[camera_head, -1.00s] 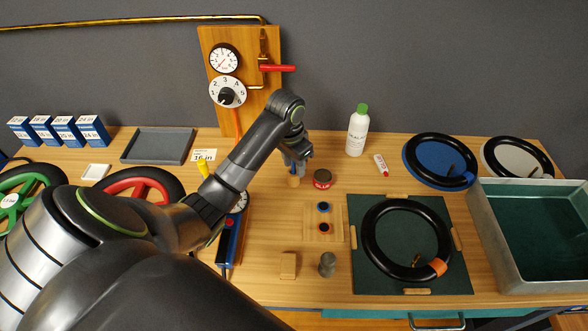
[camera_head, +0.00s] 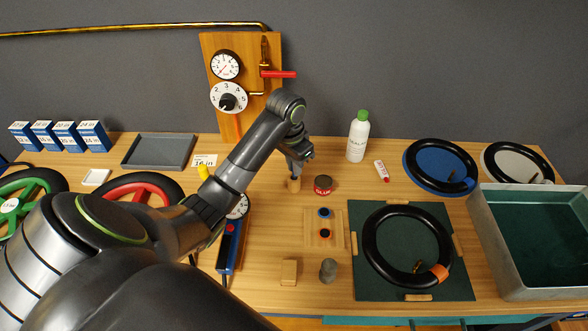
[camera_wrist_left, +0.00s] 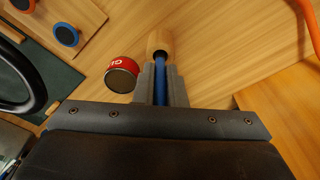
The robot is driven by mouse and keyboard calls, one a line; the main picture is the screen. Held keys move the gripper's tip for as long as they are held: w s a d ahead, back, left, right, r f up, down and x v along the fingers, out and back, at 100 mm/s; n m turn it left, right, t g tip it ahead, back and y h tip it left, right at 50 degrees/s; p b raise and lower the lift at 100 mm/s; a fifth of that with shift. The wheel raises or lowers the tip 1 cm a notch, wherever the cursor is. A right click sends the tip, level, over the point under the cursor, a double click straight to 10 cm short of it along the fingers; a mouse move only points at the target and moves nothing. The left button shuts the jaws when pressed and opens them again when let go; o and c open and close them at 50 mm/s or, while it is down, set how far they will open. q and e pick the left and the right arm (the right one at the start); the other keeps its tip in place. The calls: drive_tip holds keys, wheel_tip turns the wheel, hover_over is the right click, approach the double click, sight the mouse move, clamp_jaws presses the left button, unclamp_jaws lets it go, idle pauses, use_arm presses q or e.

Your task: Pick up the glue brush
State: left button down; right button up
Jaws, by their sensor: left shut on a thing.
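The glue brush (camera_wrist_left: 160,83) shows in the left wrist view as a thin blue handle between my finger pads. My left gripper (camera_head: 296,172) is just above that holder, pointing down and shut on the blue handle. The brush's bristles are hidden. A red-labelled glue tin (camera_wrist_left: 122,75) stands beside the holder, to its right in the head view (camera_head: 323,185). My right gripper is not in view.
A green-capped bottle (camera_head: 358,136) and a small tube (camera_head: 382,171) stand behind and right of the tin. A wooden patch board (camera_head: 311,240), a green mat (camera_head: 364,290) with a tyre and a metal basin (camera_head: 487,240) are nearer. A gauge board (camera_head: 263,100) rises behind.

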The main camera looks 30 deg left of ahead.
use_arm(q)
wheel_tip(320, 180, up, 8)
drive_tip(key=p, duration=0.7)
drive_tip(key=shift+r, duration=0.25)
idle(1.2)
drive_tip(key=w+d+h+p, duration=0.2)
drive_tip(key=w+d+h, duration=0.2)
drive_tip(key=d, duration=0.1)
drive_tip(key=f+b, duration=0.4)
drive_tip(key=b, duration=0.1)
drive_tip(key=f+b, duration=0.2)
drive_tip(key=shift+a+f, duration=0.15)
drive_tip(key=shift+a, duration=0.1)
drive_tip(key=shift+f+b, duration=0.3)
drive_tip(key=shift+f, duration=0.3)
idle(1.0)
drive_tip(key=shift+s+p, duration=0.1)
drive_tip(key=shift+p, duration=0.45)
idle(1.9)
